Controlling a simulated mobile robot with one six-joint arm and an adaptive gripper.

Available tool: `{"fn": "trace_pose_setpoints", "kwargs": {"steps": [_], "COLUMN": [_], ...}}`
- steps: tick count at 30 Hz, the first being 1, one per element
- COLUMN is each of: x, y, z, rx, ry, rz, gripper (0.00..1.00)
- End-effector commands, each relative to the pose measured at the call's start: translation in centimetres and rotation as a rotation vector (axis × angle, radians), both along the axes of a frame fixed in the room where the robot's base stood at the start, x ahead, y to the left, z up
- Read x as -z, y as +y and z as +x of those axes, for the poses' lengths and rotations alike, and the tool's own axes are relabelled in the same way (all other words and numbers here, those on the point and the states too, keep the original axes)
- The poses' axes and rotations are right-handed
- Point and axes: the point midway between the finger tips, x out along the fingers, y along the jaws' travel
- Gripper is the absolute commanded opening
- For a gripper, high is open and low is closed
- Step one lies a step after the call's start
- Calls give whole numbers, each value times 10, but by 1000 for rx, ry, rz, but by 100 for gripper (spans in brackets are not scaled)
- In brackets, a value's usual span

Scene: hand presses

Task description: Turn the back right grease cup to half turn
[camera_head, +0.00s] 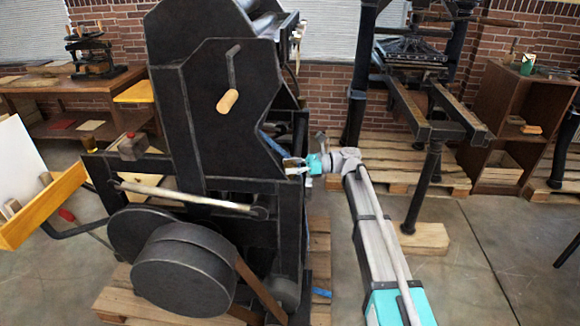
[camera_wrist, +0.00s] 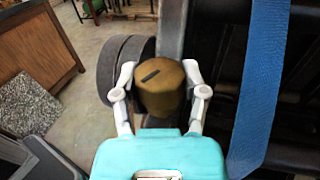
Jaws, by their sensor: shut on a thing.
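A brass-coloured grease cup (camera_wrist: 165,97) sits between the fingers of my gripper (camera_wrist: 159,80) in the wrist view. A short dark mark lies on its top, slanting slightly up to the right. The fingers are shut on the cup from its left and right sides. In the head view my gripper (camera_head: 296,166) reaches in from the right to the right side of the big black press (camera_head: 210,110). The cup is small there and partly hidden by the fingers, so its turn cannot be read in that view.
A blue strap (camera_wrist: 262,90) runs close to the right of the gripper in the wrist view. Dark round wheels (camera_wrist: 125,70) are beyond the cup. Another hand press (camera_head: 410,60) stands on pallets at the back right. Open concrete floor (camera_head: 475,270) lies right of my arm.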

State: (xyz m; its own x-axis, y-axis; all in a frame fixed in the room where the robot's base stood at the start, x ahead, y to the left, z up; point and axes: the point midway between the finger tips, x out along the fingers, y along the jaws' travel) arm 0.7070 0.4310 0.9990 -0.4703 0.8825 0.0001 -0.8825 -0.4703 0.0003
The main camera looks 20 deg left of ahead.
Motion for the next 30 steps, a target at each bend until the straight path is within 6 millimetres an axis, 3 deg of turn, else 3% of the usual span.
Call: {"fn": "trace_pose_setpoints", "kwargs": {"steps": [2, 10, 22, 30], "x": [0, 0, 0, 0], "y": [0, 0, 0, 1], "z": [0, -2, -2, 0], "rx": [0, 45, 253, 276], "ry": [0, 0, 0, 0], "rz": [0, 0, 1, 1], "gripper": [8, 8, 8, 8]}}
